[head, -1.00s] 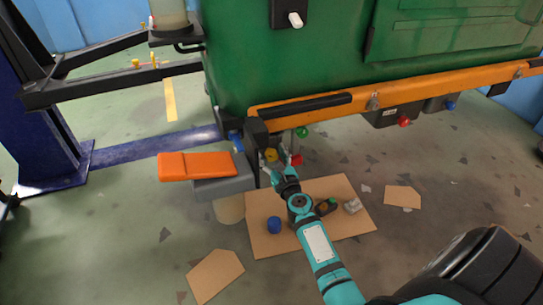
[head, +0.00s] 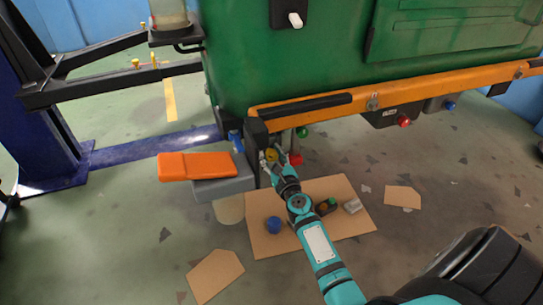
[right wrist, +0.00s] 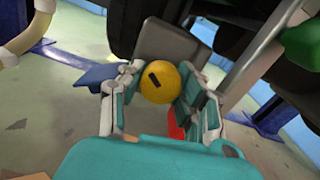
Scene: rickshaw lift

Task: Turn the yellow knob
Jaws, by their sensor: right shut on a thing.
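The yellow knob (head: 271,155) is a round ball under the orange rail of the green vehicle body, beside a black bracket. In the right wrist view the yellow knob (right wrist: 160,82) shows large, with a short black mark on its face. My right gripper (head: 279,161) reaches it from below right; its fingers lie on both sides of the knob and are shut on it. Part of the knob is hidden by the gripper in the head view. My left gripper is not in view.
A red knob (head: 296,159) and a green knob (head: 302,132) are close to the right of the gripper. An orange block (head: 195,166) on a grey arm is to the left. Cardboard (head: 335,187) with small objects lies on the floor below.

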